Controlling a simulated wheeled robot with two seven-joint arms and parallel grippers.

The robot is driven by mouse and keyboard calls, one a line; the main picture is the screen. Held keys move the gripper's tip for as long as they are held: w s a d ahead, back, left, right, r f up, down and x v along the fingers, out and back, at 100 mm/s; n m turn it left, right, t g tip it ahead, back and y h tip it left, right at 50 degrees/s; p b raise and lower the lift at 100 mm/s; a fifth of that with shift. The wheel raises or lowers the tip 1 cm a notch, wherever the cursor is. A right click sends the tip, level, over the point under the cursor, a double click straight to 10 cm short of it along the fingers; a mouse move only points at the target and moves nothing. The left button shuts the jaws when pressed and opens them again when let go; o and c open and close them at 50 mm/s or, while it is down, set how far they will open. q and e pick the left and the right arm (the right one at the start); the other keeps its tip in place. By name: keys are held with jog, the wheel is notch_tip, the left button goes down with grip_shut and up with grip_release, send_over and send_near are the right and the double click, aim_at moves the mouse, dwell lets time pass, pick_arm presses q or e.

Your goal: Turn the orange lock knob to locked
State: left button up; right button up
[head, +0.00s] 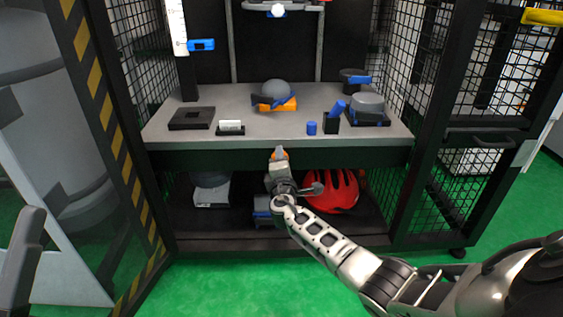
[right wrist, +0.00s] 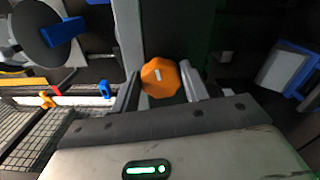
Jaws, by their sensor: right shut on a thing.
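The orange lock knob (head: 281,153) is on the dark front edge of the grey bench in the head view, largely covered by my right gripper (head: 279,157). In the right wrist view the knob (right wrist: 159,77) is a faceted orange disc with a short white line on its face. The line runs nearly up and down in that picture. My right gripper (right wrist: 160,88) is shut on the knob, with one finger on each side of it. No lock label can be read. My left gripper cannot be made out in the head view.
On the bench (head: 255,140) stand a grey dome on an orange piece (head: 277,103), a black square tray (head: 191,118), a blue cylinder (head: 312,128) and a grey dome on a black base (head: 367,110). A red helmet (head: 335,192) lies on the lower shelf. Mesh panels flank the opening.

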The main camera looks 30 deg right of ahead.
jog(key=shift+f+m, duration=0.15)
jog(key=shift+m, duration=1.05)
jog(key=o, duration=1)
pick_arm(q)
notch_tip(320, 180, down, 9)
jog(key=n+g+y+p, duration=0.2)
jog(key=n+y+p, duration=0.3)
jog(key=n+y, duration=0.2)
jog(key=shift+w+n+g, duration=0.4)
jog(key=shift+n, duration=1)
pick_arm(e)
jog(key=shift+v, duration=8.05)
